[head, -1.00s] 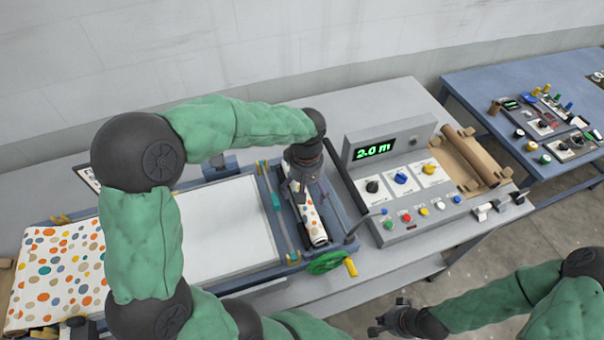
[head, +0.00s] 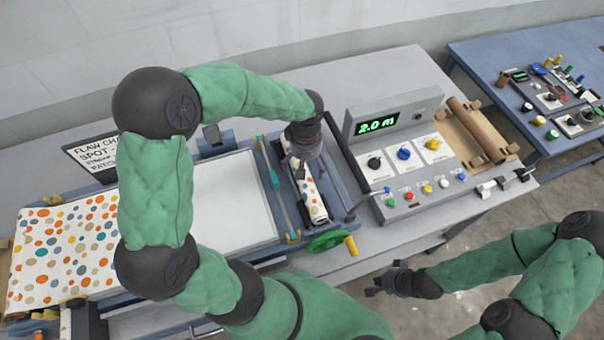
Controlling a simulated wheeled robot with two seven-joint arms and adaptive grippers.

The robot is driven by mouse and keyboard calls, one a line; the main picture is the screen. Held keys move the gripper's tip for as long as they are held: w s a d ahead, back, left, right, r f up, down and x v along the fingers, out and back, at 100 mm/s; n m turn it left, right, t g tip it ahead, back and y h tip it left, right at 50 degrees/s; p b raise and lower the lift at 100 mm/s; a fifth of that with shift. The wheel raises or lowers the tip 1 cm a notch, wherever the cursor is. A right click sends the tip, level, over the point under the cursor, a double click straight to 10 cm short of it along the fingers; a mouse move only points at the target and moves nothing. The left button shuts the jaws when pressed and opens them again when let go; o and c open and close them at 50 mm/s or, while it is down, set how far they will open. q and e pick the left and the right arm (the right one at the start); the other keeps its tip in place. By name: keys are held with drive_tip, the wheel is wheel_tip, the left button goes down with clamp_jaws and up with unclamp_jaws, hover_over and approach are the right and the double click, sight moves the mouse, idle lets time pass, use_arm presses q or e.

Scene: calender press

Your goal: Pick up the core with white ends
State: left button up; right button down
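A roll with white ends and a spotted wrap (head: 314,208) lies in the blue frame at the right end of the press. It is the only white-ended roll I can make out. My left gripper (head: 298,168) points down over the far part of this roll. Its fingers are small and partly hidden by the wrist, so I cannot tell whether they grip the roll. My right gripper (head: 376,281) is in front of the table, low and away from the roll, with its fingers apart and nothing between them. Brown cores (head: 478,128) lie in a cardboard tray (head: 462,160) at the right.
A control panel (head: 408,170) with knobs and a "2.0 m" display stands right of the roll. A green handwheel (head: 327,242) sticks out at the front. Spotted sheet (head: 62,255) covers the left end. A blue table (head: 500,75) stands at far right.

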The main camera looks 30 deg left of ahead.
use_arm(q)
wheel_tip(320, 180, down, 4)
drive_tip(key=shift+s+d+f, duration=0.1)
drive_tip(key=shift+f, duration=0.15)
drive_tip(key=c, duration=1.3)
